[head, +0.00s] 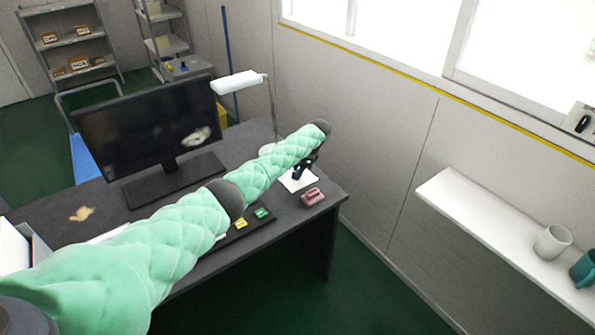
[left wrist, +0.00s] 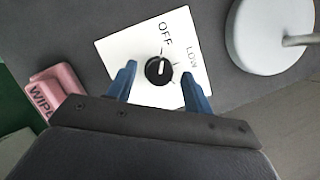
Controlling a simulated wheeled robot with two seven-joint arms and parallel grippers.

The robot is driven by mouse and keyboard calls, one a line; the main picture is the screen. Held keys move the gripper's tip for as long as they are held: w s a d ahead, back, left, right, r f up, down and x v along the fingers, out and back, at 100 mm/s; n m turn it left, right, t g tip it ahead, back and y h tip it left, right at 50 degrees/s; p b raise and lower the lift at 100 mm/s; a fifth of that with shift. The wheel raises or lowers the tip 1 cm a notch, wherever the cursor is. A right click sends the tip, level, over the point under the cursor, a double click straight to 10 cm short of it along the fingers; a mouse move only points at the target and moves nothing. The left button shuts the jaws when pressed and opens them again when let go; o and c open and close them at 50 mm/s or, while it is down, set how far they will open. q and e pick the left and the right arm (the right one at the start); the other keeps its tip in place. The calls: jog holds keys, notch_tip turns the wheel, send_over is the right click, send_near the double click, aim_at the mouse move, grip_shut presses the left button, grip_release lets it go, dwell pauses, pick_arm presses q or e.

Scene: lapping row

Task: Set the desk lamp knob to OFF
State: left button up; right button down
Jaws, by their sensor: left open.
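The lamp's black knob (left wrist: 158,69) sits on a white panel (left wrist: 115,48) marked OFF and LOW. A short white mark shows on the knob; I cannot tell surely which label it points to. My left gripper (left wrist: 158,74) is open, with its blue fingers apart on either side of the knob in the left wrist view. I cannot tell whether they touch it. In the head view my left gripper (head: 305,168) is over the white panel (head: 297,184) at the desk's right end, hiding the knob. The desk lamp (head: 237,82) stands behind. My right gripper is not in view.
A pink block (head: 313,197), lettered WIPE in the left wrist view (left wrist: 62,80), lies beside the panel. The lamp's round base (left wrist: 262,45) is on the other side. A monitor (head: 150,125) stands on the dark desk (head: 330,187). A wall shelf (head: 480,215) holds cups.

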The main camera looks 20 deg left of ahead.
pick_arm(q)
jog(key=b+v, duration=0.1)
jog(key=v, duration=0.6)
jog(key=shift+b, duration=0.35)
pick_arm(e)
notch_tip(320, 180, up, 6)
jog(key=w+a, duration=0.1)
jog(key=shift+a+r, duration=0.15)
